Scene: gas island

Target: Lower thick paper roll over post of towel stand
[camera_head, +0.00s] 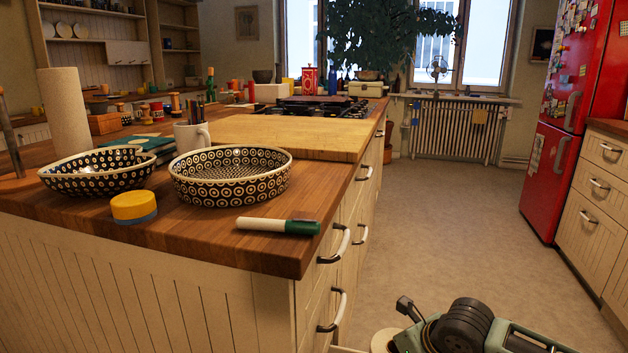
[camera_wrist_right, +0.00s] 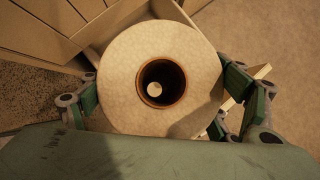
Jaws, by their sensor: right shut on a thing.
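A thick cream paper roll (camera_wrist_right: 120,60) with a brown core shows end-on in the right wrist view. My right gripper (camera_wrist_right: 160,100) is shut around it, with green fingers on both sides. A pale round spot shows inside the core; I cannot tell what it is. In the head view a sliver of this roll (camera_head: 384,341) shows low down beside my right gripper (camera_head: 398,338), off the counter's right side. At the far left a thin rod (camera_head: 9,135) rises from the counter, apparently the towel stand's post. Its foot is partly cut off. My left gripper is not in view.
Another pale roll (camera_head: 63,112) stands upright near the rod. Two patterned bowls (camera_head: 230,190), a yellow-and-blue round item (camera_head: 134,207) and a green-and-white marker (camera_head: 278,226) occupy the wooden counter's (camera_head: 215,238) near end. Drawer handles (camera_head: 336,243) project on its right side.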

